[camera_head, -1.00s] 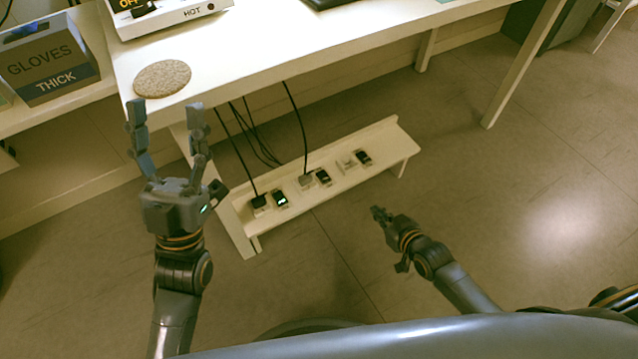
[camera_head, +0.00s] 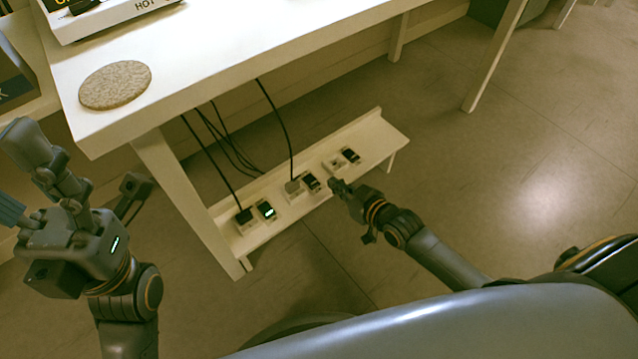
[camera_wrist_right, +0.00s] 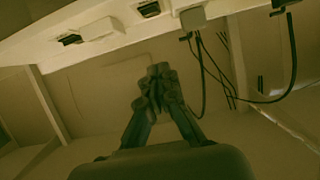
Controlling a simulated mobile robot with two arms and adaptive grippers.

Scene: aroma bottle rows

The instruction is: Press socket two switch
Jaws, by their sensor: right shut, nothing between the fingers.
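Three sockets, each with a black rocker switch, sit in a row on a low white shelf (camera_head: 365,136) under the table. The middle switch (camera_head: 312,183) is beside the middle socket (camera_head: 293,189), which has a cable; this switch also shows in the right wrist view (camera_wrist_right: 150,8). The left switch (camera_head: 266,210) shows a light, beside a black plug (camera_head: 244,216). The right switch (camera_head: 351,155) is beside an empty socket (camera_head: 335,164). My right gripper (camera_head: 338,186) is shut and empty, just right of the middle switch, apparently apart from it. My left gripper (camera_head: 12,175) is open and empty at the left.
Black cables (camera_head: 275,120) hang down to the sockets. A table leg (camera_head: 185,200) stands at the shelf's left end. Floor to the right is clear.

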